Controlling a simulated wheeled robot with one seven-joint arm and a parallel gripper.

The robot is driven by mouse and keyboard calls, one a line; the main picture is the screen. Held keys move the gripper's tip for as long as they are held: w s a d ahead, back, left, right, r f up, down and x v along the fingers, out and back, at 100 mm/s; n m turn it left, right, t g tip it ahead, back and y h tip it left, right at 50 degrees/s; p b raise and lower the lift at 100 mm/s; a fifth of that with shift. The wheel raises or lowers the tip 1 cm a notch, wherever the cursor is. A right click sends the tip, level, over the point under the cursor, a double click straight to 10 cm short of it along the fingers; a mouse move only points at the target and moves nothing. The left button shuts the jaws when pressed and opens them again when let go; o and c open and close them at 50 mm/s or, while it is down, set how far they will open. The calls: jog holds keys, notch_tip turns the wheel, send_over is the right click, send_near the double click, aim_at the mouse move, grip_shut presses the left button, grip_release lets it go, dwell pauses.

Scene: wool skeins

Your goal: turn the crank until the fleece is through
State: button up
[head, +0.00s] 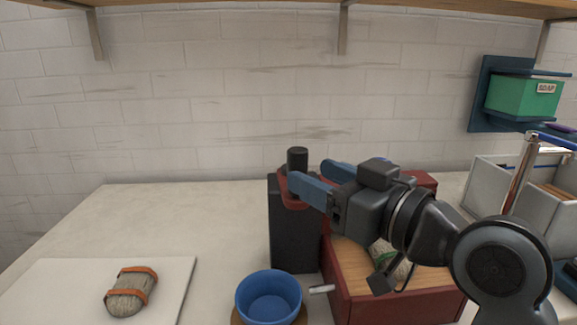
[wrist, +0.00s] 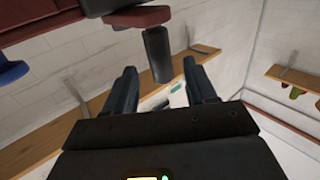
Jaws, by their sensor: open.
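The crank has a black upright knob (head: 297,158) on a red crank arm (head: 296,190), above the dark side of a red machine (head: 340,292). My gripper (head: 308,173) reaches in from the right with its blue fingers open at the knob. In the wrist view the knob (wrist: 157,56) shows between the two parted fingers (wrist: 160,68); I cannot tell whether either finger touches it. Pale fleece (head: 392,262) lies on the machine's wooden bed (head: 348,254), partly hidden by my arm. The rollers are hidden.
A blue bowl (head: 268,297) stands in front of the machine. A grey skein with orange bands (head: 131,292) lies on a white board (head: 60,285) at left. Grey bins (head: 490,190) stand at right, below a green soap box (head: 522,98) on a wall shelf. The back-left counter is clear.

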aim_at(289, 164)
jog(key=x, duration=0.6)
jog(key=shift+w+a, duration=0.25)
jog(key=shift+w, duration=0.05)
grip_shut()
dwell(0.4)
